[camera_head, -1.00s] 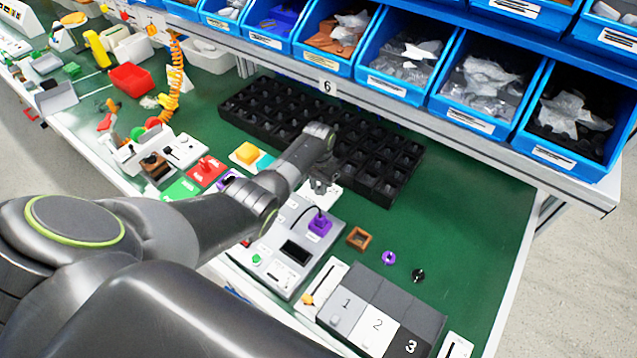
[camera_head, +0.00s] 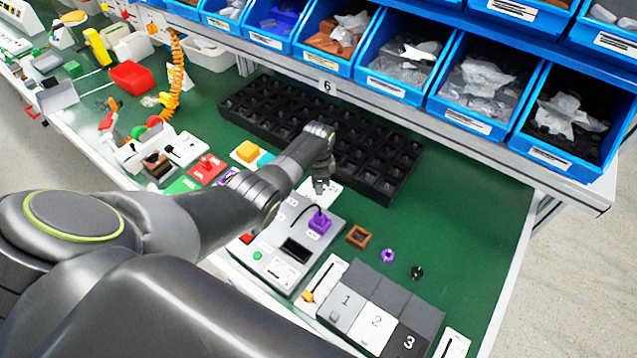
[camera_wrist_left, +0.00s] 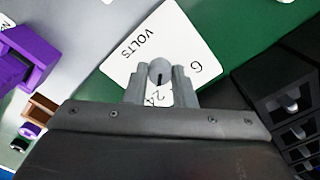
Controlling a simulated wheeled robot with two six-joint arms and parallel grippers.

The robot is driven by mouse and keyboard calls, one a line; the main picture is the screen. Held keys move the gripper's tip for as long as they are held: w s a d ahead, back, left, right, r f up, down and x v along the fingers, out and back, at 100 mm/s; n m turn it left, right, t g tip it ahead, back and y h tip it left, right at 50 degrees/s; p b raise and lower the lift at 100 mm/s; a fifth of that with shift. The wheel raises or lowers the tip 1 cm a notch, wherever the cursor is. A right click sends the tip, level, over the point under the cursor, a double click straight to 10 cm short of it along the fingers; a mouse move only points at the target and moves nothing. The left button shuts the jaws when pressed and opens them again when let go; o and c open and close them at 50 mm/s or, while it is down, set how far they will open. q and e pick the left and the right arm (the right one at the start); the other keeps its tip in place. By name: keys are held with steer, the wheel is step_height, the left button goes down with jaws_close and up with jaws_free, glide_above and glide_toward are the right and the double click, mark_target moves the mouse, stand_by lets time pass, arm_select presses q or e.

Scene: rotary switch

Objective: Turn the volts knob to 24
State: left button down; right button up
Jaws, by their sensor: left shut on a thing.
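The volts knob (camera_wrist_left: 159,72) is a small grey round knob with a dark pointer line, on a white plate (camera_wrist_left: 188,45) marked VOLTS, 6 and 24. In the left wrist view the pointer line lies along the picture's vertical, and the 24 label is partly hidden between the fingers. My left gripper (camera_wrist_left: 160,82) is shut on the knob, one finger on each side. In the head view my left gripper (camera_head: 321,186) is over the white plate (camera_head: 328,197), which it partly covers; the knob is hidden there. My right gripper is not in view.
A grey device with a purple plug (camera_head: 319,222) stands just in front of the plate. A black compartment tray (camera_head: 400,165) lies behind it. A brown square frame (camera_head: 358,237) and small rings lie to the right. Green table is clear at the far right.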

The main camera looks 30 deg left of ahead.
arm_select(q)
steer(key=shift+m, duration=0.4)
steer(key=c, duration=1.2)
jaws_free()
steer(key=shift+r, duration=0.5)
step_height(320, 180, up, 16)
steer(key=shift+r, duration=0.25)
steer(key=shift+s+f, duration=0.1)
